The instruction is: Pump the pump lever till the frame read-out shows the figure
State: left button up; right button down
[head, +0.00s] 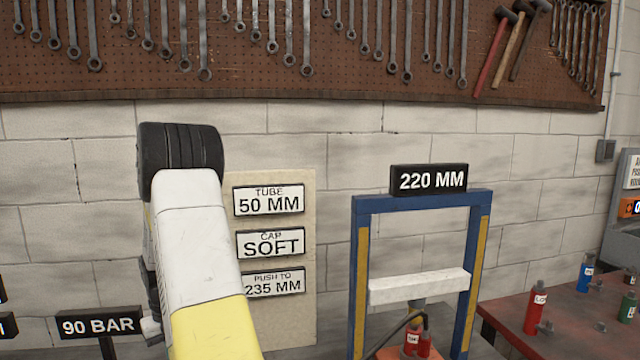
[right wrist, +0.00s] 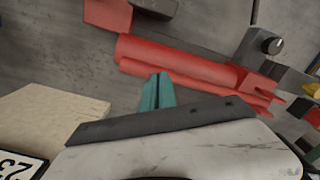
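The frame read-out (head: 428,179) shows 220 MM on top of the blue frame (head: 361,270) in the head view. The board (head: 312,300) beside it reads TUBE 50 MM, CAP SOFT and PUSH TO 235 MM. The right wrist view shows a long red cylinder (right wrist: 180,62) with a thinner red rod along it; I cannot tell which part is the pump lever. My right gripper (right wrist: 160,77) shows two teal fingers close together in front of the red cylinder, with nothing seen between them. My left gripper is in neither view.
A sign reading 90 BAR (head: 97,323) stands at lower left. One of my arms covers the area beside it. A pale crossbar (head: 418,287) spans the frame above small red objects (head: 417,343). A reddish bench (head: 580,320) at right holds a red bottle (head: 536,311).

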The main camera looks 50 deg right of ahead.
jog(key=shift+f, duration=0.35)
notch_tip(320, 180, up, 8)
dwell(1.1)
notch_tip(320, 180, down, 8)
jog(key=shift+f, duration=0.1)
notch_tip(320, 180, up, 8)
jog(key=shift+r, duration=0.2)
dwell(0.6)
jog(key=shift+f, duration=0.1)
dwell(0.8)
dwell(1.6)
dwell(0.9)
